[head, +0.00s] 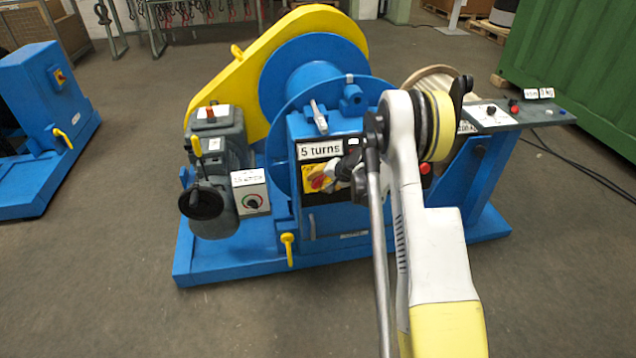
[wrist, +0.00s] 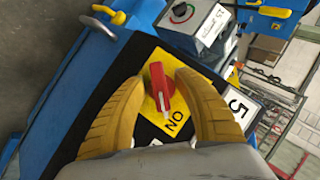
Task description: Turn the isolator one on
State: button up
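The isolator switch has a red knob (wrist: 161,86) on a yellow plate (wrist: 152,52) fixed to a black panel. The knob's long axis runs from top to bottom in the wrist view, slightly tilted, and its lower end lies beside the "ON" lettering. My gripper (wrist: 160,79) is open, with one yellow finger on each side of the knob and small gaps apparently left. In the head view the red knob (head: 317,183) is partly visible under the "5 turns" label (head: 320,149). My gripper (head: 349,170) reaches it from the right and hides part of the panel.
A grey motor (head: 217,160) and a small control box with a dial (head: 250,191) stand left of the panel. A blue drum with a yellow guard (head: 236,70) rises behind. Another blue unit (head: 40,125) with a similar switch stands far left. Open floor lies in front.

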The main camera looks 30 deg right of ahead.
jog(key=v, duration=1.1)
jog(key=shift+s+r, duration=0.2)
jog(key=shift+r, duration=0.05)
jog(key=shift+d, duration=0.1)
jog(key=s+a+r+n+g+h, duration=0.1)
jog(key=s+a+r+n, duration=0.1)
jog(key=s+a+r, duration=0.4)
jog(key=s+a+r+n, duration=0.2)
jog(key=s+a+r, duration=0.1)
jog(key=a+r, duration=0.55)
jog(key=s+a+r+n, duration=0.1)
jog(key=s+a+n, duration=0.1)
jog(key=s, duration=0.5)
jog(key=s+a+r+n+h, duration=0.1)
jog(key=s+a+n, duration=0.1)
jog(key=s+a, duration=0.2)
jog(key=s+a+r+n, duration=0.1)
jog(key=s+a, duration=0.2)
jog(key=s, duration=0.8)
jog(key=shift+a+r+n+h, duration=0.2)
jog(key=shift+r+n+h, duration=0.1)
jog(key=shift+r+n, duration=0.1)
